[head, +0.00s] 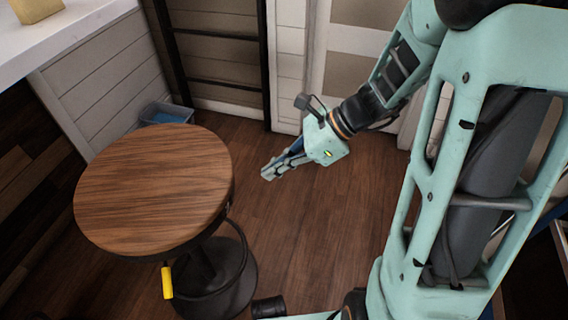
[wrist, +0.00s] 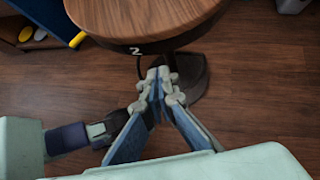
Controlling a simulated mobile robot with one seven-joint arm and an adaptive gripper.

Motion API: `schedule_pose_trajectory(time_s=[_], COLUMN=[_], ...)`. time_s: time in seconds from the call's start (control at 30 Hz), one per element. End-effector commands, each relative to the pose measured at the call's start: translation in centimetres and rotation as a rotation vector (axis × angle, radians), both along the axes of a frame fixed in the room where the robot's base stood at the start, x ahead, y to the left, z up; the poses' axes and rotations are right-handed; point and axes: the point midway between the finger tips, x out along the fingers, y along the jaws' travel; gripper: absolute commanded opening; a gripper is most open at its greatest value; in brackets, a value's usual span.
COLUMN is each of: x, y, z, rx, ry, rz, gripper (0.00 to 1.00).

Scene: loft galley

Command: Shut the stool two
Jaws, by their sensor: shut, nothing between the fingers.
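The stool (head: 152,190) has a round wooden seat, a dark pedestal and a dark foot ring, and stands upright at the left in the head view. In the wrist view the stool (wrist: 150,18) fills the top middle, with a white "2" on its seat edge. A yellow handle (head: 167,282) hangs below the seat's near side in the head view. My gripper (head: 268,174) is shut and empty, to the right of the seat and apart from it. In the wrist view my gripper (wrist: 160,78) points toward the stool, its tips overlapping the pedestal in the picture.
A white counter (head: 70,35) runs along the upper left. A grey bin (head: 166,113) with something blue inside stands behind the stool. A dark ladder-like frame (head: 267,75) leans at the back wall. The wooden floor (head: 290,235) right of the stool is mostly clear.

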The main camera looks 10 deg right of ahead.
Motion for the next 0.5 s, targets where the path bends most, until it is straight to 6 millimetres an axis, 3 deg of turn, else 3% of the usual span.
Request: schedule_pose_trajectory(time_s=[0.03, 0.17, 0.3, 0.5], x=[-0.1, 0.1, 0.4, 0.6], y=[0.9, 2.8, 4.9, 6.5], z=[-1.4, -3.2, -2.9, -2.8], rx=[0.000, 0.000, -0.001, -0.002], ry=[0.003, 0.002, -0.003, -0.002], rz=[0.006, 0.004, 0.004, 0.002], gripper=[0.00, 0.00, 0.00, 0.00])
